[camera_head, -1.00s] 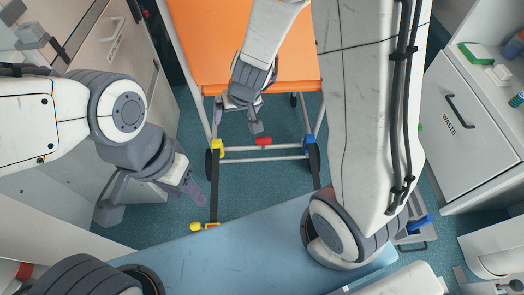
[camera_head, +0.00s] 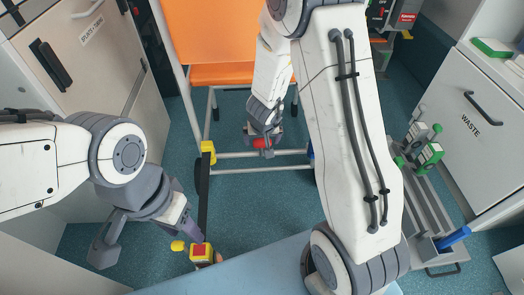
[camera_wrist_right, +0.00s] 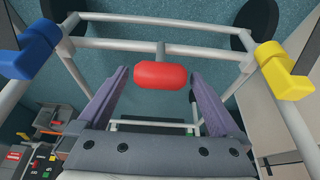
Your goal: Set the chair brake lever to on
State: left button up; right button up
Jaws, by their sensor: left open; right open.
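The chair (camera_head: 205,75) has an orange seat and back on a pale tubular frame. A red handle, seemingly the brake lever (camera_head: 264,143), sits on a short stem at the frame's low crossbar. It also shows in the right wrist view (camera_wrist_right: 160,76). My right gripper (camera_head: 264,137) is open over the lever, with one finger on each side of it. In the right wrist view gaps show between both fingers and the red handle. My left gripper (camera_head: 147,238) is open and empty at the lower left, away from the chair.
A yellow fitting (camera_head: 208,147) and a blue fitting (camera_wrist_right: 38,40) sit on the frame's sides. A black strap (camera_head: 203,195) runs to a red-and-yellow buckle (camera_head: 200,252). A blue surface (camera_head: 240,268) lies in front. A cabinet marked WASTE (camera_head: 460,130) stands right.

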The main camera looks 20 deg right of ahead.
jog(key=b+x, duration=0.1)
jog(key=x, duration=0.2)
jog(key=shift+f, duration=0.1)
grip_shut()
